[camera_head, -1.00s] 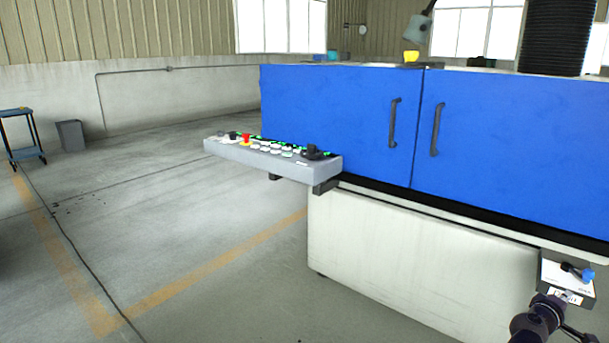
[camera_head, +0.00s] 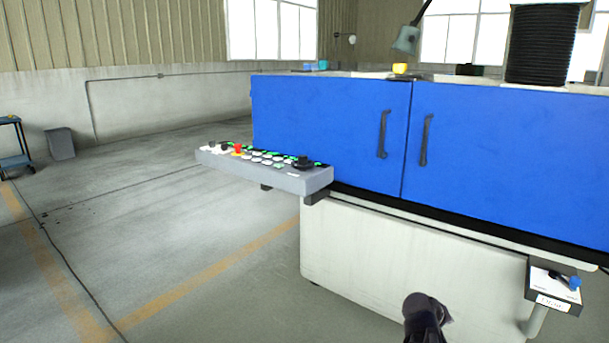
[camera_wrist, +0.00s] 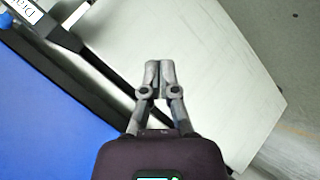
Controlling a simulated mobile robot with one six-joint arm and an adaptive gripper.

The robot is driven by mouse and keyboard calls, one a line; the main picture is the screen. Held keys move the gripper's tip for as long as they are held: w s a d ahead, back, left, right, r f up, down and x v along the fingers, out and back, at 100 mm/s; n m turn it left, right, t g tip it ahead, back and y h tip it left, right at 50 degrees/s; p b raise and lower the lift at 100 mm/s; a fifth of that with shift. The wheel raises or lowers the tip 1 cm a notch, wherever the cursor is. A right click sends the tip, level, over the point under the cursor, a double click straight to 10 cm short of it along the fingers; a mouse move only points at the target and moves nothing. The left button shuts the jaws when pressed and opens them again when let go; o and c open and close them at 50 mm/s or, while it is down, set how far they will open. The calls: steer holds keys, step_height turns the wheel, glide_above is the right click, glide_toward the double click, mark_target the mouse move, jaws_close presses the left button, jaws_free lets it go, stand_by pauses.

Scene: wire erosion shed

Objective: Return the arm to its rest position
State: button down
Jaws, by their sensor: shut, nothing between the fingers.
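My gripper (camera_wrist: 159,66) shows in the wrist view with its two grey fingers together and nothing between them. It points toward the machine's pale lower panel (camera_wrist: 215,70), apart from any handle or lever as far as I can tell. In the head view, a dark part of my arm (camera_head: 426,318) shows at the bottom edge, in front of the pale base (camera_head: 365,255). The fingers cannot be made out there.
A small box with a blue lever (camera_head: 574,283) sticks out from the machine at the lower right. Blue doors (camera_head: 330,130) with dark handles are shut. A control panel (camera_head: 265,167) juts out to the left. Open floor (camera_head: 170,240) lies left of the machine.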

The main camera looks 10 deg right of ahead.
steer(key=s+a+f+n+g+y+p, duration=0.1)
steer(key=a+f+y, duration=0.15)
steer(key=a, duration=0.85)
steer(key=a+f+g+y, duration=0.1)
steer(key=a+y, duration=0.3)
steer(key=a, duration=0.6)
steer(key=s+a+f+n+g+y+p, duration=0.1)
steer(key=a+y, duration=0.2)
steer(key=a, duration=0.8)
step_height(320, 180, up, 38)
steer(key=p, duration=3.7)
steer(key=shift+f+g+p, duration=0.15)
steer(key=shift+g+p, duration=0.15)
steer(key=shift+p, duration=0.1)
